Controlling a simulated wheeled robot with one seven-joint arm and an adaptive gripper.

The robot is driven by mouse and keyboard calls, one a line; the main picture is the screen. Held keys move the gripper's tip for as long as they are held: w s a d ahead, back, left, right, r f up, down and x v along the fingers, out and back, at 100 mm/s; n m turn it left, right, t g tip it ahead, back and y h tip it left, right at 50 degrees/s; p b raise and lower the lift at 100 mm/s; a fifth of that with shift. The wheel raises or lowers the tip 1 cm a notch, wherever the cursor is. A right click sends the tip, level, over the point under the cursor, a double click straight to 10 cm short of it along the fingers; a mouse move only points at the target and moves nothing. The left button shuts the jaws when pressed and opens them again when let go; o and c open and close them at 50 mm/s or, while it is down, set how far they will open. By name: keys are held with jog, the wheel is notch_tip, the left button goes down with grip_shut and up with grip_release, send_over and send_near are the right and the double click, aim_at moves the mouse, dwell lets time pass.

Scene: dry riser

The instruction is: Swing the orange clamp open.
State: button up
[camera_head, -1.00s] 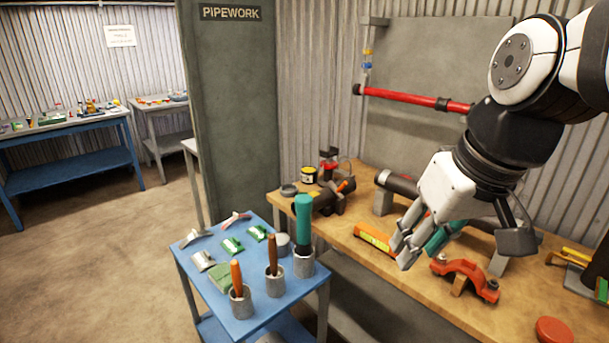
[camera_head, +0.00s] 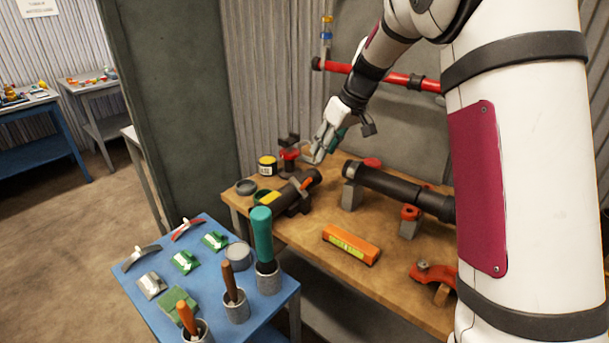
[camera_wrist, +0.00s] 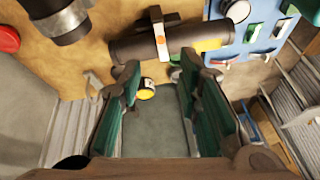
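Two bench items could be the orange clamp. One is an orange-red curved hinged piece (camera_head: 435,274) at the front right of the bench, partly hidden by my arm. The other is a grey strap with an orange tab (camera_head: 304,184) around a short dark pipe (camera_head: 285,195) at the left end; this strap also shows near the top of the wrist view (camera_wrist: 159,35). My gripper (camera_head: 320,148) is above the back left of the bench, beyond that pipe. In the wrist view my gripper (camera_wrist: 165,85) is open and empty, its green-padded fingers apart from everything.
A long dark pipe (camera_head: 390,186) lies on supports. A yellow tin (camera_head: 267,166) and a red-topped fitting (camera_head: 289,156) stand near my gripper. An orange level (camera_head: 351,244) lies on the bench. A blue tool table (camera_head: 255,312) stands at left. A red wall pipe (camera_head: 385,75) runs behind.

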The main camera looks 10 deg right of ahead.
aim_at(308, 181)
jog(key=p+x, duration=0.1)
jog(key=x, duration=1.2)
jog(key=shift+w+a+f, duration=0.1)
jog(key=shift+a+f, duration=0.1)
jog(key=shift+f, duration=0.1)
jog(key=shift+c, duration=0.2)
grip_shut()
